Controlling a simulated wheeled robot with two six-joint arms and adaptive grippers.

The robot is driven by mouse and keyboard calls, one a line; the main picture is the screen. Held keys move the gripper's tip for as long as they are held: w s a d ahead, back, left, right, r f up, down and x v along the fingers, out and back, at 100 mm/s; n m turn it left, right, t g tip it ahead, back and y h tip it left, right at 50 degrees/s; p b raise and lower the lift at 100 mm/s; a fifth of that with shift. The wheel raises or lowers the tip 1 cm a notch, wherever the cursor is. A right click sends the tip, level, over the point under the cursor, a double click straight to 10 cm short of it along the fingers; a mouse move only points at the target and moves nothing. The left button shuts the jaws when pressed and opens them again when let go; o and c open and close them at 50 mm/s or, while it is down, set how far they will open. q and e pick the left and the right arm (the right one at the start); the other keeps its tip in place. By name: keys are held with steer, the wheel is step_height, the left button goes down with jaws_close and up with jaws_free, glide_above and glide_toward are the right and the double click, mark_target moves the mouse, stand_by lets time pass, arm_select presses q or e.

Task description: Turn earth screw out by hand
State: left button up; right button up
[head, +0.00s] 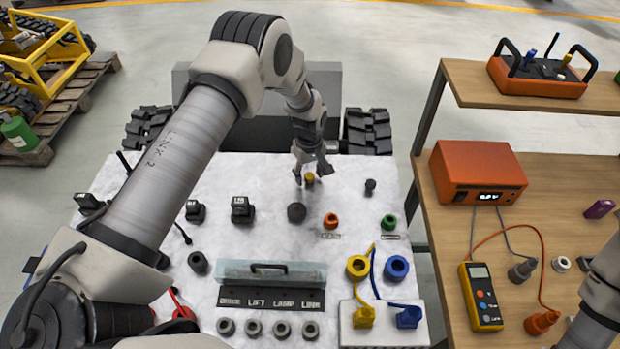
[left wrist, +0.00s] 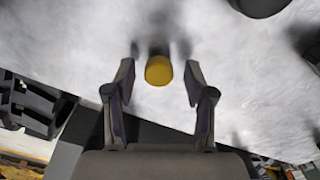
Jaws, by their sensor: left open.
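A small yellow round knob, which I take to be the earth screw (head: 309,179), stands near the far edge of the white carrier top. My left gripper (head: 312,174) points down over it. In the left wrist view the yellow top of the earth screw (left wrist: 159,71) lies midway between the two fingertips (left wrist: 160,68), with a clear gap on each side. The left gripper is open and holds nothing. The frames do not show how far down the fingertips reach around the screw. My right gripper is out of view; part of my right arm shows at the lower right.
Near the screw stand a dark round cap (head: 297,212), an orange ring (head: 331,221), a green ring (head: 389,222) and a small dark knob (head: 370,185). A lidded switch panel (head: 271,270) lies nearer. A wooden bench (head: 560,175) with an orange box (head: 478,170) is at right.

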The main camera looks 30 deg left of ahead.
arm_select(q)
steer(key=m, duration=0.4)
steer(key=shift+f, duration=0.1)
steer(key=m+b, duration=0.1)
steer(key=m, duration=0.2)
steer(key=shift+w+f, duration=0.1)
steer(key=m+b, duration=0.1)
steer(key=m, duration=0.5)
steer(key=shift+m, duration=0.4)
steer(key=m+b, duration=0.1)
steer(key=m, duration=0.7)
steer(key=shift+b, duration=0.4)
steer(key=shift+r+m, duration=0.2)
steer(key=shift+m, duration=0.8)
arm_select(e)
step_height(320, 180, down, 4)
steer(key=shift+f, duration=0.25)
